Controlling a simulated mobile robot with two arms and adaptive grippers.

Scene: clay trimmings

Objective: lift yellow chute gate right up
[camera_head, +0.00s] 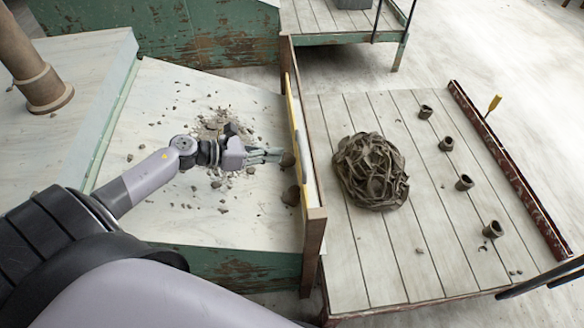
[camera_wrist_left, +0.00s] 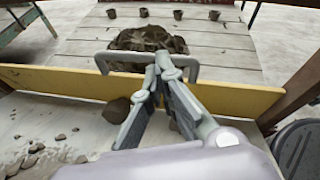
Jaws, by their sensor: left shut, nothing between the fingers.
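The yellow chute gate (camera_head: 294,112) is a thin upright board at the right end of the pale chute (camera_head: 225,90), between brown wooden posts. In the left wrist view the gate (camera_wrist_left: 60,82) spans the picture, with a grey handle (camera_wrist_left: 188,62) on it. My left gripper (camera_head: 281,155) is shut and empty, its fingers pointing at the gate. In the left wrist view its fingertips (camera_wrist_left: 163,62) are at the handle; I cannot tell whether they touch. Brown clay lumps (camera_wrist_left: 117,110) lie on the chute by the gate's near face. My right gripper is not in view.
Beyond the gate, a slatted table (camera_head: 340,275) holds a heap of dark clay strips (camera_head: 370,172) and several small dark pots (camera_head: 464,182). Clay crumbs (camera_head: 215,125) lie scattered over the chute. A brown pipe (camera_head: 30,60) stands at the far left.

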